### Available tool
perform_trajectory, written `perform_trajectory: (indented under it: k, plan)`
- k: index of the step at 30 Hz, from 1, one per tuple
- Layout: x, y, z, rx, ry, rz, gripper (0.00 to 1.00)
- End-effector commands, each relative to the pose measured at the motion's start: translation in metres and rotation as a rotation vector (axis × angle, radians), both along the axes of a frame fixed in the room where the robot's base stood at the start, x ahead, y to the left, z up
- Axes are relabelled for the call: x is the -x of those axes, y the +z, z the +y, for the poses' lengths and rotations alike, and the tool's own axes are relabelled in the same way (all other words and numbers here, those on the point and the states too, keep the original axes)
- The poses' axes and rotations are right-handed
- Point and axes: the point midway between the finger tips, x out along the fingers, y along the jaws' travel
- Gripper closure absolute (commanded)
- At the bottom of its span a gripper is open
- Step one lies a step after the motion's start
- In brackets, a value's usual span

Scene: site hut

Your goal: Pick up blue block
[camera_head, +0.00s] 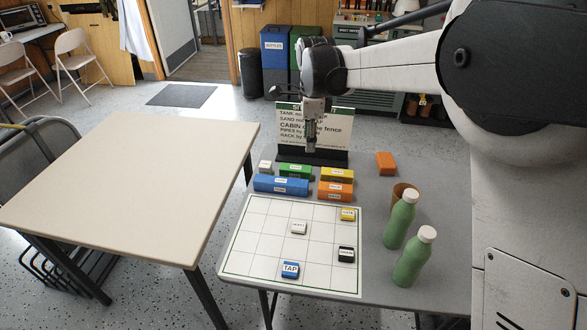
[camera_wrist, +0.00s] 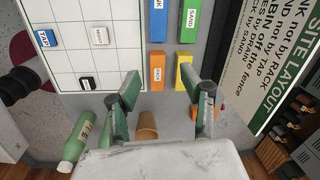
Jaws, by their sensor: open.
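A long blue block (camera_head: 281,185) lies on the grey table just behind the white grid board. In the wrist view it (camera_wrist: 158,20) is at the top, left of a green block. A smaller blue block marked TAP (camera_head: 290,270) sits in a front square of the board; it also shows at the upper left of the wrist view (camera_wrist: 45,38). My gripper (camera_head: 311,148) hangs above the back of the table in front of the sign. In the wrist view my gripper (camera_wrist: 160,85) is open and empty, its fingers apart, with the long blue block beyond them.
Green (camera_head: 295,171), yellow (camera_head: 337,175) and orange (camera_head: 336,191) blocks lie close beside the long blue block. The sign (camera_head: 315,125) stands behind. Two green bottles (camera_head: 400,220) and a brown cup (camera_head: 404,190) stand at right. The grid board (camera_head: 262,225) holds small blocks.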

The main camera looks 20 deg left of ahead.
Motion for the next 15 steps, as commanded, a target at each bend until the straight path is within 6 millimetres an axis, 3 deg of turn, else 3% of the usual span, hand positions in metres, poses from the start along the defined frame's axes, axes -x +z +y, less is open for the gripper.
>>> perform_trajectory:
  k: [1,6,10,15]
  plan:
    - [-0.002,-0.010,0.018,0.005,-0.025,0.013,0.59]
    - [-0.002,-0.040,0.059,0.023,-0.123,0.052,0.59]
    - [0.000,-0.055,0.078,0.034,-0.170,0.069,0.59]
    - [0.001,-0.067,0.085,0.039,-0.193,0.076,0.59]
